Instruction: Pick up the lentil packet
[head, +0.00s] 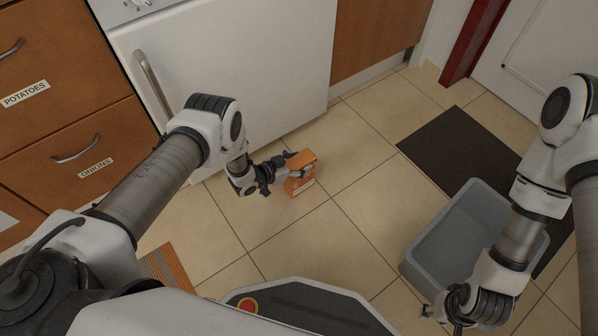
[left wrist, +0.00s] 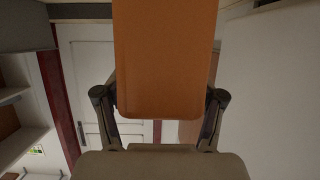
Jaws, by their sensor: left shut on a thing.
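The lentil packet (head: 301,164) is a small orange box-shaped packet in the middle of the head view, in front of the white appliance. My left gripper (head: 290,172) is shut on it, with the fingers at its sides. In the left wrist view the orange packet (left wrist: 165,60) fills the upper middle, between the two fingers of the left gripper (left wrist: 160,105). Whether the packet touches the floor is hard to tell. My right gripper (head: 440,312) is at the lower right by the grey bin; its fingers are too small and partly hidden to judge.
A grey open bin (head: 418,262) stands on the tiles at the right, by a dark mat (head: 455,145). The white appliance (head: 235,70) and wooden drawers (head: 60,110) line the back and left. A striped mat (head: 165,268) lies lower left. The central floor is clear.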

